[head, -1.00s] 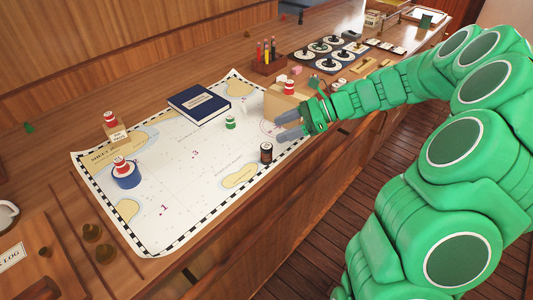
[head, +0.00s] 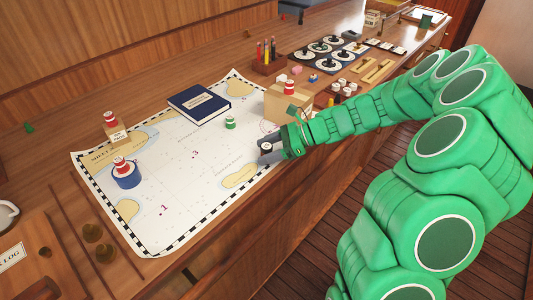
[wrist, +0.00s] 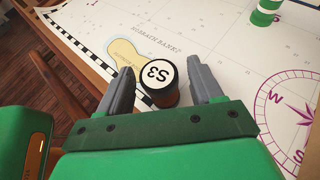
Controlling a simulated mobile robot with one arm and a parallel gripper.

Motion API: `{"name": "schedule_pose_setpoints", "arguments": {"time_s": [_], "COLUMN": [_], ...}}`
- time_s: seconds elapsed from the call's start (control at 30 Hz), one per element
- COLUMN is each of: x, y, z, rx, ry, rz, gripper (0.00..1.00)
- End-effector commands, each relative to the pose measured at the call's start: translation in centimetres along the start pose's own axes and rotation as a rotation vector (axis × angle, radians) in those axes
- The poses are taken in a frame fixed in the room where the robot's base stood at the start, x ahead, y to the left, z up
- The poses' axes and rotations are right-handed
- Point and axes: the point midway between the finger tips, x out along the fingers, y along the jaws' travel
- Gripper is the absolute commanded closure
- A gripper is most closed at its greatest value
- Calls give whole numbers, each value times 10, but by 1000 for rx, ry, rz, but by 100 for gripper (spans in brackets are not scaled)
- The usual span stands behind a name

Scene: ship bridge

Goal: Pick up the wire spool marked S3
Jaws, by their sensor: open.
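The wire spool marked S3 (wrist: 160,78) is dark with a white top label. In the wrist view it stands upright on the chart (wrist: 205,45), between the two fingers of my gripper (wrist: 156,85). The fingers are apart, with a gap on each side of the spool. In the head view my gripper (head: 270,150) is low over the chart's right edge, and its fingers hide most of the spool; only its white top (head: 266,146) shows.
A cardboard box (head: 288,103) with a red-and-white spool on top stands close behind my gripper. The middle of the chart is clear.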

Motion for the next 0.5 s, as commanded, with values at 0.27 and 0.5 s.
{"name": "schedule_pose_setpoints", "arguments": {"time_s": [0.27, 0.5], "x": [21, 20], "y": [-1, -1], "z": [0, 0], "rx": [0, -1], "ry": [1, 1], "rz": [-2, -2], "gripper": [35, 50]}}
